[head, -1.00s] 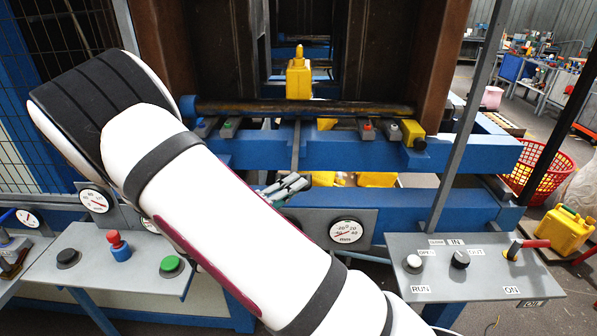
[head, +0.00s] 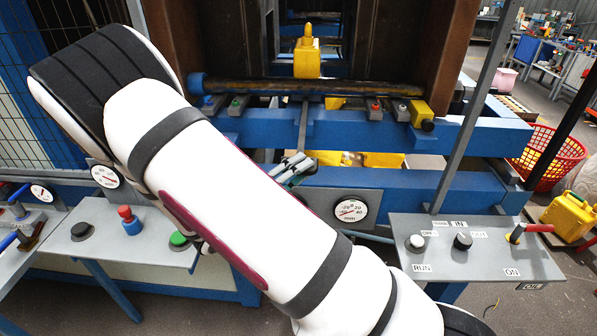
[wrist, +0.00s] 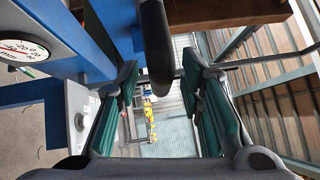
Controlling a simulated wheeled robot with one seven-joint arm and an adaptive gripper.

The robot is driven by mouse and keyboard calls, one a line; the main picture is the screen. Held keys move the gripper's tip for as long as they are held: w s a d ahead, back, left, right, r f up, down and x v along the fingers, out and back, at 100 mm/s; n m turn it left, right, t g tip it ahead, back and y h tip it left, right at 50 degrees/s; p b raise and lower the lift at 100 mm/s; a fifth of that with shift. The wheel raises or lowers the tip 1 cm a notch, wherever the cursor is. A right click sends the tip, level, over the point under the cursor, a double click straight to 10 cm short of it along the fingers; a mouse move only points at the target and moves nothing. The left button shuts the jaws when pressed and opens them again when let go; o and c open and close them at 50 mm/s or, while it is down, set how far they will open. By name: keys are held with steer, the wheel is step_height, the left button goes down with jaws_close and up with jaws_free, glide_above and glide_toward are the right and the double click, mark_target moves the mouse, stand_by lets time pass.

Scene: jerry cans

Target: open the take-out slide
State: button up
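I cannot tell which part is the take-out slide. A grey control panel (head: 470,262) at the right has small knobs, a red-handled lever (head: 528,230) and labels including IN, RUN and ON. A yellow jerry can (head: 306,60) stands upright in the machine's opening behind a dark roller bar. My gripper (wrist: 163,105) is open in the wrist view, with dark green pads apart and a dark rounded bar (wrist: 155,50) between them near the top. I cannot tell whether the pads touch it. In the head view my arm hides most of the gripper; greenish-grey finger-like parts show past its upper edge.
Blue beams (head: 370,132) cross the machine's front. A left panel (head: 105,240) carries black, red and green buttons. A red basket (head: 552,155) and another yellow can (head: 572,215) stand at the right.

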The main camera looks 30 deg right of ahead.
steer(key=shift+a, duration=0.1)
steer(key=v, duration=1.2)
